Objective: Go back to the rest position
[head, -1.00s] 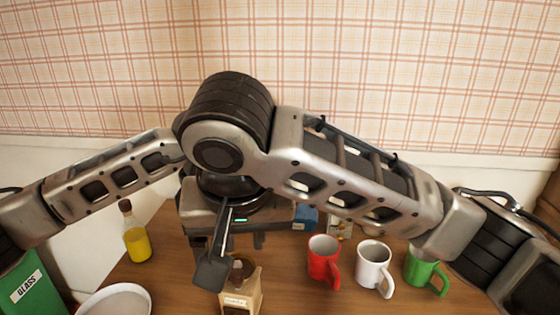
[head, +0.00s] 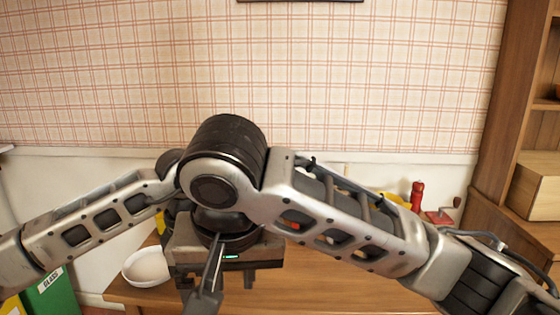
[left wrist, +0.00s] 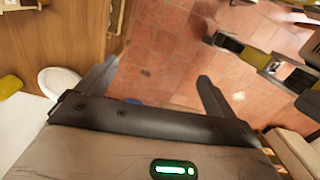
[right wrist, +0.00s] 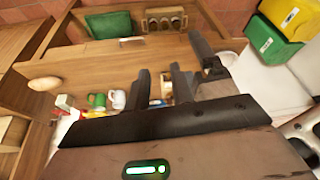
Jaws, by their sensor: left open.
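My right gripper (head: 222,282) hangs below its thick black wrist joint in the middle of the head view, above the table's front part. In the right wrist view its two fingers (right wrist: 161,85) stand a little apart, with nothing between them. My left gripper is mostly hidden behind the right arm in the head view. In the left wrist view its fingers (left wrist: 157,88) are wide apart and empty, over the red tiled floor. Both forearms are raised across the head view.
A wooden table (head: 330,290) carries a white bowl (head: 147,267) at left and a red mill (head: 417,195) at back right. Green (right wrist: 97,101) and white (right wrist: 118,99) mugs show in the right wrist view. A green bin (head: 55,297) stands at left, a wooden shelf (head: 490,130) at right.

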